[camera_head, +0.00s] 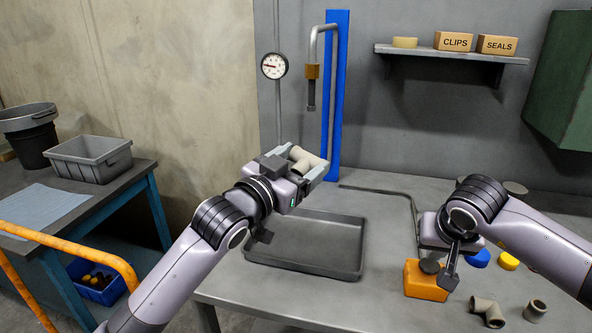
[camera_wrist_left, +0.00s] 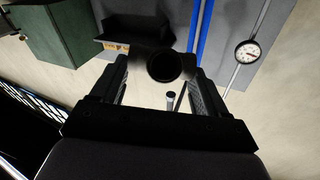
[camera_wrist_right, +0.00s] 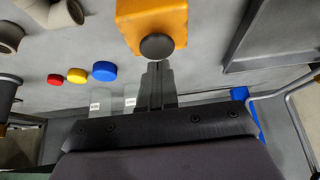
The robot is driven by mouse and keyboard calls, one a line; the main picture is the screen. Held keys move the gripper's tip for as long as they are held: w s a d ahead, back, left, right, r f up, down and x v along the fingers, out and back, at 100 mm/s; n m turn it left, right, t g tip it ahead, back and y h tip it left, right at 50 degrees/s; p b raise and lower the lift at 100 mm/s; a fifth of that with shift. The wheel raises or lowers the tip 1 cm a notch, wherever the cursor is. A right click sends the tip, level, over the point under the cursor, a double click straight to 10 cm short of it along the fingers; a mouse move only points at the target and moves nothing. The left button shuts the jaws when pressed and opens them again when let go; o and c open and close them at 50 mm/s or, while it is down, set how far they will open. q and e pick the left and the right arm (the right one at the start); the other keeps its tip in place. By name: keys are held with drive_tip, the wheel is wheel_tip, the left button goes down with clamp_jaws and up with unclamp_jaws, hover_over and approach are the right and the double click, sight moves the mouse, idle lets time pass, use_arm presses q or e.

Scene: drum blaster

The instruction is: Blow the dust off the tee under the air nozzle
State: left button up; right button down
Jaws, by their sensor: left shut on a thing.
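The beige tee (camera_head: 302,158) is held in my left gripper (camera_head: 308,168), raised over the bench's back left. In the left wrist view the tee (camera_wrist_left: 165,67) is dark, with a round opening facing the camera. The air nozzle (camera_head: 311,95) hangs from a bent pipe above the tee, with a gap between them in the head view. My right gripper (camera_head: 449,283) has its fingers together at the black button (camera_wrist_right: 157,46) on an orange box (camera_wrist_right: 180,15). Whether the fingertips touch the button is unclear. Any dust on the tee is too small to tell.
A shallow grey tray (camera_head: 310,247) lies on the bench below my left arm. Loose pipe fittings (camera_head: 488,312) and blue and yellow caps (camera_head: 508,261) lie near the orange box. A gauge (camera_head: 274,65) is on the wall left of the nozzle. A shelf (camera_head: 450,54) holds boxes.

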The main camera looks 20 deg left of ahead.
sight(297, 158)
use_arm(q)
drive_tip(key=shift+w+r, duration=0.1)
drive_tip(key=shift+w, duration=2.15)
use_arm(e)
drive_tip(key=shift+f, duration=1.05)
idle(0.4)
idle(1.6)
drive_tip(key=shift+r, duration=3.6)
